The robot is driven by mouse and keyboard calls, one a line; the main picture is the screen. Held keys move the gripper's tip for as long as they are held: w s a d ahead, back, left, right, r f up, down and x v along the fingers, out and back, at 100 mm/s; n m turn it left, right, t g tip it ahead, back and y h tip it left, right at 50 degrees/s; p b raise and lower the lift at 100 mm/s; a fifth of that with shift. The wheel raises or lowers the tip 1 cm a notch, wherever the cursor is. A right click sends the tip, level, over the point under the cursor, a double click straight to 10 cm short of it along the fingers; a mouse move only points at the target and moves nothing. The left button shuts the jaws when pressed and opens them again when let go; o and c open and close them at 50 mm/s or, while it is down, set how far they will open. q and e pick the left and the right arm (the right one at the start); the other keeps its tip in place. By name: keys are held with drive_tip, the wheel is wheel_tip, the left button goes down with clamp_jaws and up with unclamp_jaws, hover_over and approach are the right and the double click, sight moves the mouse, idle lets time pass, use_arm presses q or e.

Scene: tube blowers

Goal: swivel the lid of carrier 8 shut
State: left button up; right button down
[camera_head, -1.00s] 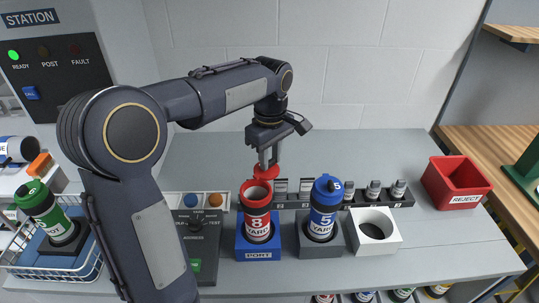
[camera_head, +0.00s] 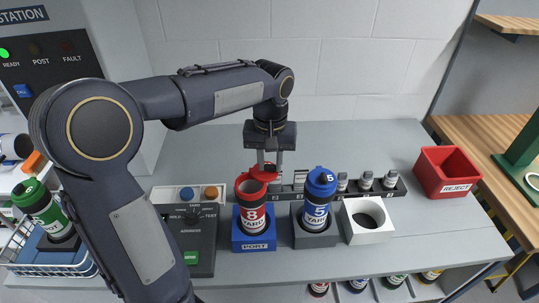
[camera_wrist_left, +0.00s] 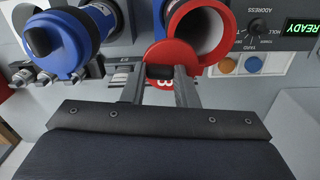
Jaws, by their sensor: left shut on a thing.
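Carrier 8 (camera_head: 252,218) is a red tube standing upright in the blue PORT block (camera_head: 254,244). Its red lid (camera_head: 265,172) is swivelled out to the back right of the mouth, overlapping only its edge. In the left wrist view the lid (camera_wrist_left: 160,54) sits beside the carrier's open mouth (camera_wrist_left: 203,33), which is largely uncovered. My left gripper (camera_head: 268,164) reaches down from above and is shut on the lid; in the left wrist view its two fingers (camera_wrist_left: 160,75) close around a dark tab on it. My right gripper is not in view.
Blue carrier 5 (camera_head: 317,213) with its lid on stands close to the right in a grey block. A white block (camera_head: 370,231) with an empty hole and a red REJECT bin (camera_head: 447,172) are further right. Small capped cylinders (camera_head: 366,180) line a rack behind. A control box (camera_head: 196,233) is left.

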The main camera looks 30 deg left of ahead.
sight(256, 174)
use_arm(q)
drive_tip(key=m, duration=0.1)
drive_tip(key=s+m, duration=0.1)
drive_tip(key=m, duration=0.1)
drive_tip(key=s+m, duration=0.1)
drive_tip(key=shift+d+m, duration=0.2)
drive_tip(key=shift+m, duration=0.1)
drive_tip(key=m, duration=0.2)
drive_tip(key=s+m, duration=0.1)
drive_tip(key=shift+s+a+m+p, duration=0.2)
drive_tip(key=shift+m+p, duration=0.1)
drive_tip(key=shift+m, duration=0.1)
drive_tip(key=m, duration=0.1)
drive_tip(key=s+m, duration=0.1)
drive_tip(key=m, duration=0.2)
drive_tip(key=shift+s+a, duration=0.3)
drive_tip(key=shift+a, duration=0.1)
drive_tip(key=shift+s+a+m+p, duration=0.2)
drive_tip(key=shift+s+a+m, duration=0.1)
drive_tip(key=shift+m, duration=0.7)
drive_tip(key=shift+s+a+m+p, duration=0.15)
drive_tip(key=shift+s+a+m, duration=0.1)
drive_tip(key=shift+m, duration=0.75)
drive_tip(key=o, duration=1)
